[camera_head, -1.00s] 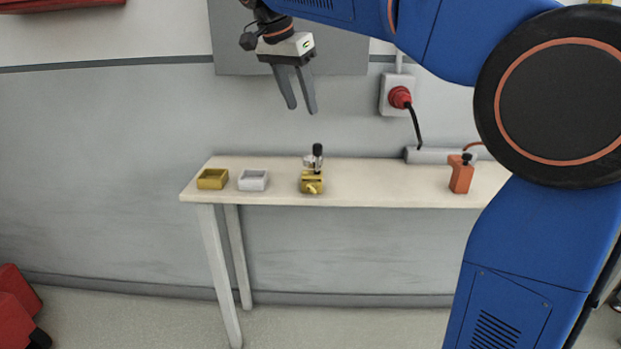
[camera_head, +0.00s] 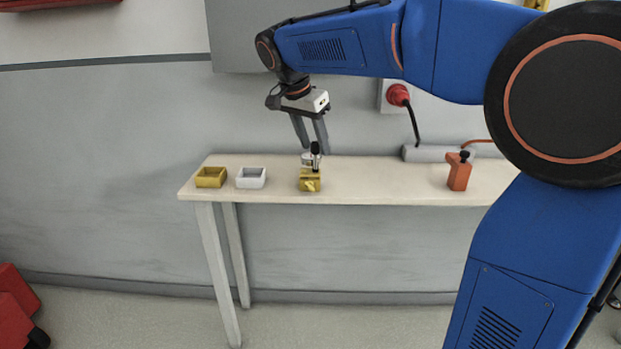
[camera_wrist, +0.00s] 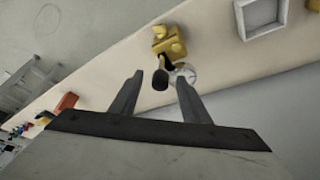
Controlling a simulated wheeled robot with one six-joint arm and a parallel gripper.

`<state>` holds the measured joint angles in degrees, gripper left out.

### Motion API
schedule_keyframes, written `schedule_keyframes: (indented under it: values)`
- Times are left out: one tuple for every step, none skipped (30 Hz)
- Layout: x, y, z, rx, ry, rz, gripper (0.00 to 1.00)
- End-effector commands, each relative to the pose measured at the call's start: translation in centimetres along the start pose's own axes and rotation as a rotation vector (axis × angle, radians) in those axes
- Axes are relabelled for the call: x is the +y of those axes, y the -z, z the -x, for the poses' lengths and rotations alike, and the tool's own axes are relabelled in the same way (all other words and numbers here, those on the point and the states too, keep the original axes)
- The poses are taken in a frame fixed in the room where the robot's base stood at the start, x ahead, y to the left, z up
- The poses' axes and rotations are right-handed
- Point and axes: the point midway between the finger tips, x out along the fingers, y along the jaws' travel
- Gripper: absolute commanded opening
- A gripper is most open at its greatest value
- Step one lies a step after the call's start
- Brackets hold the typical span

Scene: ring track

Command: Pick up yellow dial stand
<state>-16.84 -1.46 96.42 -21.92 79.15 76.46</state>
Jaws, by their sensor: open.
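The yellow dial stand (camera_head: 310,181) stands upright on the narrow table, with a black-topped post and a pale round dial. My gripper (camera_head: 314,148) is open, its fingers pointing down at the top of the stand. In the wrist view the stand's yellow base (camera_wrist: 168,42) lies past the fingertips. Its black top (camera_wrist: 160,80) appears between the fingers of my gripper (camera_wrist: 160,78). I cannot tell whether a finger touches the post.
On the table (camera_head: 400,192), a yellow tray (camera_head: 210,178) and a white tray (camera_head: 251,178) stand left of the stand. An orange bottle-like object (camera_head: 459,172) stands to the right. Clear tabletop lies between stand and orange object.

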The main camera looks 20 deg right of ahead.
Motion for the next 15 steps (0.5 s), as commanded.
schedule_keyframes:
  values:
    - [0.0, 0.0, -0.7, 0.0, -0.002, 0.0, 0.42]
    - [0.0, 0.0, -1.0, 0.0, -0.001, 0.0, 0.42]
    - [0.0, 0.0, -1.3, 0.0, -0.001, -0.001, 0.42]
    - [0.0, 0.0, -1.5, 0.0, -0.001, -0.001, 0.42]
    - [0.0, 0.1, -1.6, 0.0, 0.0, -0.001, 0.42]
    - [0.0, 0.0, -1.7, 0.0, 0.0, -0.001, 0.42]
    - [0.0, 0.0, -1.8, 0.0, 0.0, -0.001, 0.42]
    - [0.0, 0.0, -1.8, 0.0, 0.001, -0.001, 0.42]
    - [0.0, 0.0, -1.8, 0.0, 0.001, -0.001, 0.42]
    - [0.0, 0.0, -1.8, 0.0, 0.001, 0.0, 0.42]
    - [0.0, 0.0, -1.8, 0.0, 0.001, 0.0, 0.42]
    - [0.0, 0.0, -1.8, 0.0, 0.001, 0.0, 0.42]
    - [0.0, 0.0, -1.8, 0.0, 0.001, 0.0, 0.4]
    - [0.0, 0.0, -1.8, 0.0, 0.001, 0.0, 0.33]
    - [0.0, 0.0, -1.8, 0.0, 0.001, 0.0, 0.23]
